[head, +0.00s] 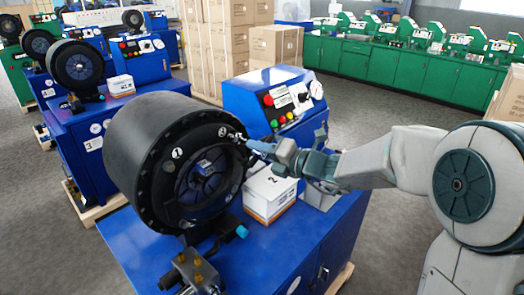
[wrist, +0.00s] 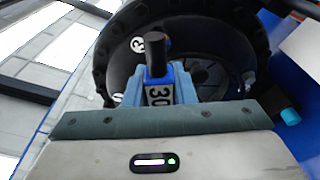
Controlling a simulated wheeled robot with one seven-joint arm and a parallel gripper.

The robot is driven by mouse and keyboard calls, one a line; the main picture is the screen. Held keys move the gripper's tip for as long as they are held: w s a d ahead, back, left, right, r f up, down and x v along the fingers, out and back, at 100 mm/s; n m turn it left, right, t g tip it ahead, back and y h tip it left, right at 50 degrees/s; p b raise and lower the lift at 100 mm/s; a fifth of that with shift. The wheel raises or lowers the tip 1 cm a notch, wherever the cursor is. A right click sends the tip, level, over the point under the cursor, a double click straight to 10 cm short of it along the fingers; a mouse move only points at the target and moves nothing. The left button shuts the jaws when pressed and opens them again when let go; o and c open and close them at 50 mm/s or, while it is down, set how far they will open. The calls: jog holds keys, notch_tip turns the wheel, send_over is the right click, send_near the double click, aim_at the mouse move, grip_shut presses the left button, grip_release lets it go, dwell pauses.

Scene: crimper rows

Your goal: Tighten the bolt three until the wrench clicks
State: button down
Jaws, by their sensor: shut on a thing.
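The crimper (head: 140,125) is a large black drum with a ring-shaped front face on a blue cabinet. White number marks show on its face; one reads 1 (head: 178,153). My gripper (head: 262,148) is at the upper right of this face. It is shut on the wrench (wrist: 155,50), whose black end and a "30" label show between the blue fingers in the wrist view. A small silver part (head: 237,137) lies at the face by my fingertips.
A white box marked 2 (head: 270,192) stands on the cabinet under my gripper. The blue control box (head: 275,98) is behind it. A brass-and-metal fitting (head: 195,270) sits in front. More crimpers (head: 75,65) stand at the left, cartons (head: 275,45) behind.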

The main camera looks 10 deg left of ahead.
jog(key=shift+r+m+y+p, duration=0.1)
jog(key=shift+m+y+p, duration=0.2)
jog(key=shift+m+p, duration=1.85)
dwell(0.3)
jog(key=shift+m, duration=0.25)
jog(key=m, duration=0.4)
jog(key=shift+y, duration=0.3)
jog(key=shift+m, duration=0.6)
jog(key=m+t, duration=0.1)
jog(key=m, duration=0.4)
jog(key=shift+y, duration=0.3)
jog(key=shift+d, duration=0.1)
jog(key=shift+s+r+v, duration=0.1)
jog(key=shift+s+v, duration=0.05)
jog(key=shift+v, duration=0.9)
jog(key=shift+s+r+v, duration=0.1)
jog(key=shift+r+v, duration=0.05)
jog(key=shift+v, duration=0.9)
